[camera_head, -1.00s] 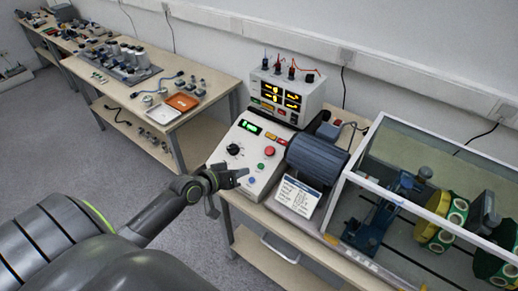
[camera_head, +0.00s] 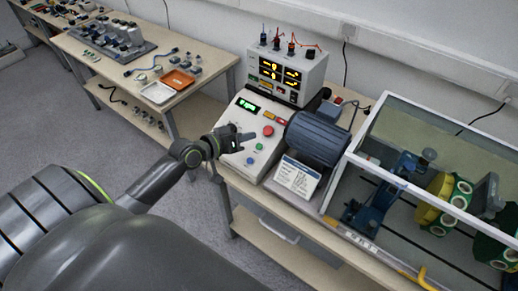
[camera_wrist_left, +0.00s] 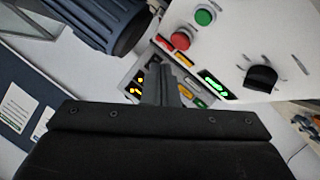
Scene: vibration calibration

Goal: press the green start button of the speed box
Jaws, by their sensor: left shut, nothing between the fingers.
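The speed box (camera_head: 262,158) is a white box with a sloped panel on the bench. Its green start button (camera_head: 259,146) sits between a red button (camera_head: 268,131) above and a blue button (camera_head: 250,161) below. My left gripper (camera_head: 248,137) is shut and empty over the panel's left part, left of the green button. It hides the black knob in the head view. In the left wrist view, the green button (camera_wrist_left: 205,17), red button (camera_wrist_left: 181,40) and knob (camera_wrist_left: 260,78) show beyond the fingers (camera_wrist_left: 162,75). Contact with the panel cannot be told. My right gripper is not in view.
A blue motor (camera_head: 318,138) stands right of the panel, with a printed card (camera_head: 298,177) in front. A meter unit (camera_head: 287,73) with leads stands behind. A clear-walled enclosure (camera_head: 440,170) fills the right. Another bench (camera_head: 185,103) with trays is at left.

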